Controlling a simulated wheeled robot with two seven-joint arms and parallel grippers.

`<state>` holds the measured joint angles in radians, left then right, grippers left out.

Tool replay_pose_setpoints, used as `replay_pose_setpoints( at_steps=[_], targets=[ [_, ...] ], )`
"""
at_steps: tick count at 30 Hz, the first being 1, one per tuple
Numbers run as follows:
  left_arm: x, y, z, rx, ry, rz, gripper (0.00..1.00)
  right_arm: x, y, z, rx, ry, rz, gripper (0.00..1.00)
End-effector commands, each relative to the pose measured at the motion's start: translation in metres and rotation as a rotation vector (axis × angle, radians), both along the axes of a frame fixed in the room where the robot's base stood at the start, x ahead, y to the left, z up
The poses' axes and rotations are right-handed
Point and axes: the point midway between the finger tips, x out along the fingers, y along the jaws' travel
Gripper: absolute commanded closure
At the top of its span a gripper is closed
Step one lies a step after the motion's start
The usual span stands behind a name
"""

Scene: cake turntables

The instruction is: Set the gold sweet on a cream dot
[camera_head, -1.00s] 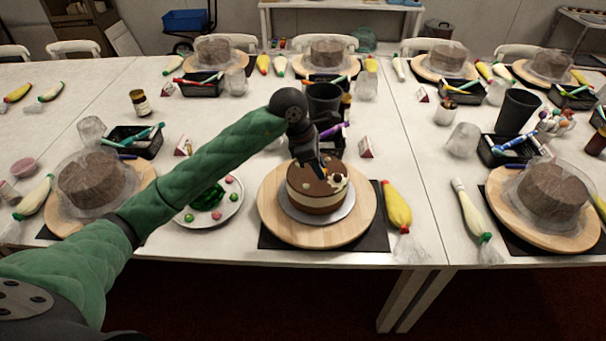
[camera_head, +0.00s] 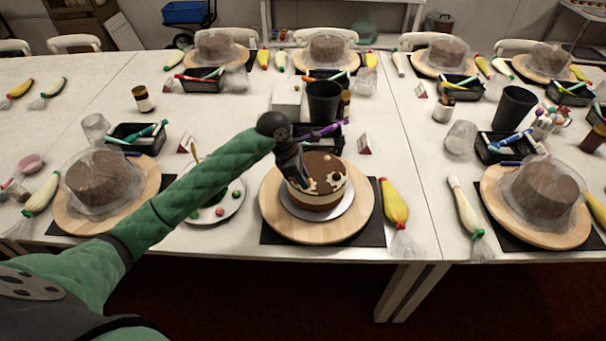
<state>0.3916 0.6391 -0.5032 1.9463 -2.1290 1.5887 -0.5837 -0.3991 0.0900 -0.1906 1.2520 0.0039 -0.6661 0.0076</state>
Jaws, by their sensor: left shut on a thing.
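The brown and cream layered cake (camera_head: 322,198) stands on a white disc on the round wooden turntable (camera_head: 278,218). Pale cream dots (camera_head: 334,179) show on its brown top, near the right and front. My left gripper (camera_head: 303,186) points down at the left part of the cake top, close to it. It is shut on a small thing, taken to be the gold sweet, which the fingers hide. I cannot tell whether the sweet touches the cake. A white plate (camera_head: 232,208) with small pink and green sweets lies left of the turntable, partly behind my forearm. My right gripper is not in view.
A yellow piping bag (camera_head: 394,205) lies right of the turntable. A black cup (camera_head: 323,101) and a tray with a purple tool stand behind the cake. Wrapped cakes (camera_head: 98,176) on other turntables stand around.

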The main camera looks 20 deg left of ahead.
Motion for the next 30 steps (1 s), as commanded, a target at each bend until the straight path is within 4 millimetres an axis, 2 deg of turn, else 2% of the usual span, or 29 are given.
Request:
replay_pose_setpoints(
  at_steps=[12, 13, 16, 30],
  targets=[
    [0.0, -0.0001, -0.0027, 0.0, 0.0, -0.001, 0.97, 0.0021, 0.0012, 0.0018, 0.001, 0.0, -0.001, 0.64],
    [0.0, -0.0001, -0.0024, 0.0, 0.0, 0.0, 0.74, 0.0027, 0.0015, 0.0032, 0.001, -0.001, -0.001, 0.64],
    [0.0, -0.0002, -0.002, 0.0, 0.0, 0.0, 0.55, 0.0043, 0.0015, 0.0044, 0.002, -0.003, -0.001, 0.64],
    [0.0002, 0.0004, 0.0008, 0.0, -0.001, 0.0, 0.55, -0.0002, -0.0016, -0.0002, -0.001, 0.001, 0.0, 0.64]
  ],
)
